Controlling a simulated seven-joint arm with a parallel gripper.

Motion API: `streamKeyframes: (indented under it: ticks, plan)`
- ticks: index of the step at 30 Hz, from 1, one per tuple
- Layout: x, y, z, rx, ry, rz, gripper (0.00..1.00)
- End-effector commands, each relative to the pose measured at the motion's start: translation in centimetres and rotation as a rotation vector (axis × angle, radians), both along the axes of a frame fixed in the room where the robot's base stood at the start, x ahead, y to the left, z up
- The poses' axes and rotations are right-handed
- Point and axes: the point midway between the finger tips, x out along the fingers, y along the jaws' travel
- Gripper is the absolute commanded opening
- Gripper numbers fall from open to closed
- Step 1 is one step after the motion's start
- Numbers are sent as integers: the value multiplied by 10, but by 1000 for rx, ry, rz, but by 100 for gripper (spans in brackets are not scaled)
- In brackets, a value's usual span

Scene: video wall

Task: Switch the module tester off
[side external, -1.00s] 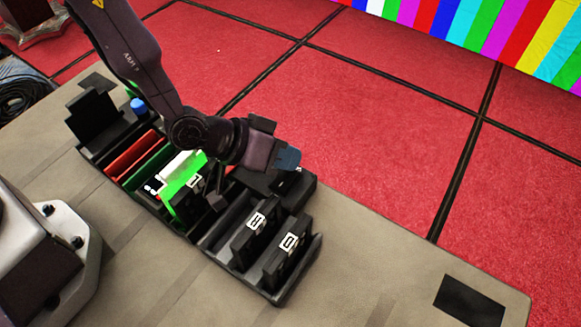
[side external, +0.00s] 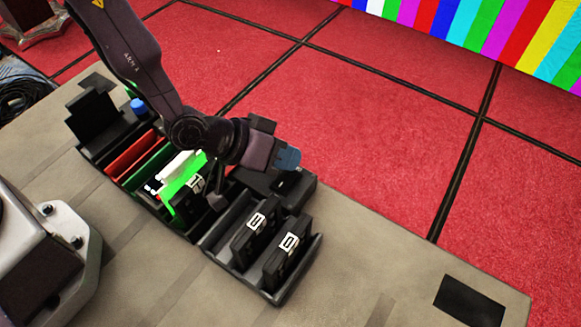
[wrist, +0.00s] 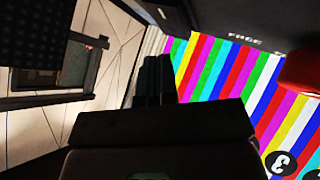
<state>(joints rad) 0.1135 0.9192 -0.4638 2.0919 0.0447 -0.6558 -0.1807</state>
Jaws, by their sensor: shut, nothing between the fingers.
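My gripper (side external: 287,160) is shut and empty at the end of my arm, above the back right of the dark rack. Its tip is just above a low black unit (side external: 303,184); whether they touch I cannot tell. In the wrist view the dark shut fingers (wrist: 155,80) stand in front of the striped wall. A bright green lit part (side external: 180,182) with a white top shows mid-rack.
Black modules with white labels (side external: 255,222) (side external: 289,242) stand in the front right bays. Red (side external: 130,155) and green (side external: 150,165) dividers lie to the left. A black mat (side external: 468,302) lies on the bare tabletop at right. The striped video wall (side external: 520,35) is behind.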

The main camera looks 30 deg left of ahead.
Motion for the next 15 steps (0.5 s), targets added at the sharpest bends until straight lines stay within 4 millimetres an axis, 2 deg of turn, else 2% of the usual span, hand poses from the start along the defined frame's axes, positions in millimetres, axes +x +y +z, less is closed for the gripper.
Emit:
streamKeyframes:
  ticks: [15]
  plan:
    - [2,0,-9,0,-1,0,0]
